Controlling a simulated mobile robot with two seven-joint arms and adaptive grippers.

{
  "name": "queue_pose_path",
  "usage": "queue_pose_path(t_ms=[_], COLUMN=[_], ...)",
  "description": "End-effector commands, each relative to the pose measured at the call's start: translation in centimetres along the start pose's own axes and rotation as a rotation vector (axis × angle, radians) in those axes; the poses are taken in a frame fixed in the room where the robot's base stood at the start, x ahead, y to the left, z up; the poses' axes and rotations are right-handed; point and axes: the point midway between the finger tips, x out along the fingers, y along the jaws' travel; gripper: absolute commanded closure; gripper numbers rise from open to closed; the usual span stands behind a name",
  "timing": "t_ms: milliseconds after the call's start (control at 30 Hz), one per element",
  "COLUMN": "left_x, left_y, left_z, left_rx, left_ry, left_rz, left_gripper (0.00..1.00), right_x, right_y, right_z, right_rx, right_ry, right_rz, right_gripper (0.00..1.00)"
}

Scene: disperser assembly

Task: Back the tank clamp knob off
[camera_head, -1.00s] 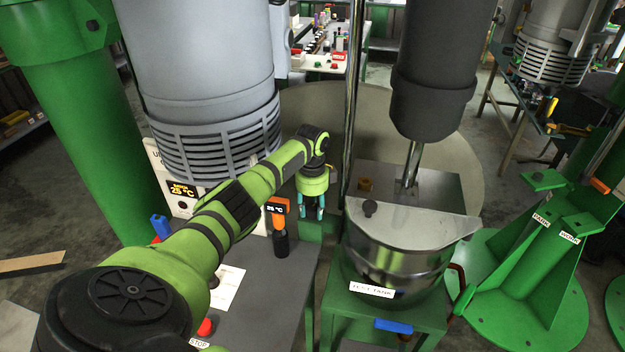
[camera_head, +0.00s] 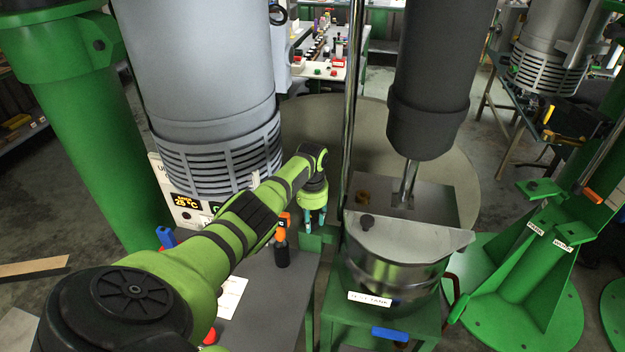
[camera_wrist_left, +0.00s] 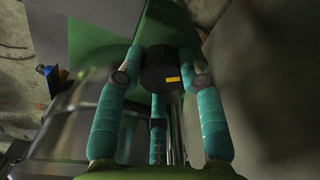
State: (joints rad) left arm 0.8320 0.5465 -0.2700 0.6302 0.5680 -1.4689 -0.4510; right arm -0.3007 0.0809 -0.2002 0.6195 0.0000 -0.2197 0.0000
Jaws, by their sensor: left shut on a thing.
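My left gripper (camera_head: 313,222) points down beside the tank, at its left in the head view. In the left wrist view its teal fingers (camera_wrist_left: 158,85) are closed around a dark round knob (camera_wrist_left: 160,70) with a yellow mark on its face. I take this for the tank clamp knob. In the head view the fingers hide it. My right gripper is not in view.
A bright vertical post (camera_head: 350,130) rises just right of my left gripper. A dark cylinder with a shaft (camera_head: 425,125) hangs above the tank. A black-and-orange handheld item (camera_head: 282,250) stands on the grey bench (camera_head: 262,320) at left. A large grey motor housing (camera_head: 200,80) is behind my arm.

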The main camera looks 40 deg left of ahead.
Motion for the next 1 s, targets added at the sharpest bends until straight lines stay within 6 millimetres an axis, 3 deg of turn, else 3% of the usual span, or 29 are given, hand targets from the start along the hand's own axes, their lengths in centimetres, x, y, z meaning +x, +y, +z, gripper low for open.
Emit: queue_pose_path(t_ms=[300,800,833,867,1000], left_x=[0.09,0.2,0.2,0.2,0.14], left_y=[-0.23,-0.18,-0.17,-0.17,-0.11], left_z=[0.38,0.45,0.45,0.43,0.29], left_rx=[-0.106,-0.12,-0.12,-0.12,-0.119], left_ry=[-0.01,-0.013,-0.013,-0.012,-0.008], left_rz=[-0.005,-0.004,-0.004,-0.004,-0.003], left_gripper=[0.95,0.95,0.5,0.39,0.39], right_x=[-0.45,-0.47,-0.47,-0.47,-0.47], right_y=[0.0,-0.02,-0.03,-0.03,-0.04], right_z=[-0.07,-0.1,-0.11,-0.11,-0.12], right_rx=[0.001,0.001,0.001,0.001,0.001], right_ry=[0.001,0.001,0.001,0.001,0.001], right_rz=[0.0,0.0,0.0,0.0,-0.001], right_gripper=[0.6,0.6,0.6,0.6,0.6])
